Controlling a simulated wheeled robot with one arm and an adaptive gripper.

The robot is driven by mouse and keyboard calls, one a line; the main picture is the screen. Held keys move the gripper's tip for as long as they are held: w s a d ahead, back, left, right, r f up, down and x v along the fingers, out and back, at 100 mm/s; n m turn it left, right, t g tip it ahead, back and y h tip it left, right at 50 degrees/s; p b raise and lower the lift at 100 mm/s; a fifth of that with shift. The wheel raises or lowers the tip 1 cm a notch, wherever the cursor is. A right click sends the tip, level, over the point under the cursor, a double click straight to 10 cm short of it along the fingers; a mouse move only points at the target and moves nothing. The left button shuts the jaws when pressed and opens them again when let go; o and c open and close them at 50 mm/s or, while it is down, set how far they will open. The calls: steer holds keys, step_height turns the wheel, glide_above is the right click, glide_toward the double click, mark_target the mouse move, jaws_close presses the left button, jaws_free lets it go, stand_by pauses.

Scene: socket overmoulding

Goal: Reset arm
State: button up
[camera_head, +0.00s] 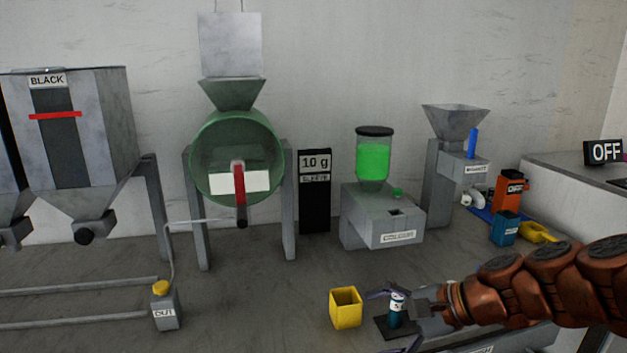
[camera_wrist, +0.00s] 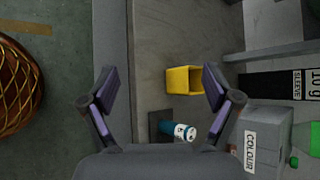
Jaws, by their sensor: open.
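My gripper (camera_head: 392,318) reaches in from the right in the head view, low over the front of the bench. In the wrist view my gripper (camera_wrist: 156,84) is open, its two fingers spread apart with nothing held between them. A small blue and white cylinder (camera_head: 397,310) stands on a dark pad beside the gripper; in the wrist view it shows (camera_wrist: 180,131) near the right finger. A yellow open-topped box (camera_head: 345,308) stands just left of the cylinder. It also shows in the wrist view (camera_wrist: 181,80), beside the right fingertip.
The grey COLOUR machine (camera_head: 383,217) with a green jar stands behind. A black 10 g sleeve display (camera_head: 315,200), a green drum (camera_head: 215,140) and a BLACK hopper (camera_head: 100,130) stand along the wall. Blue (camera_head: 504,229) and orange (camera_head: 507,195) containers sit at right.

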steer(key=s+a+r+n+g+h+p, duration=0.2)
steer(key=s+n+g+h+p, duration=0.3)
steer(key=s, duration=0.7)
steer(key=s+d+r+n+g+h+p, duration=0.1)
steer(key=s+d+n+h+p, duration=0.4)
steer(key=s, duration=0.7)
steer(key=d+r+n+p, duration=0.1)
steer(key=d+n+p, duration=0.1)
steer(key=d, duration=0.1)
steer(key=shift+d+r, duration=0.15)
steer(key=shift+d, duration=0.2)
steer(key=shift+c, duration=0.3)
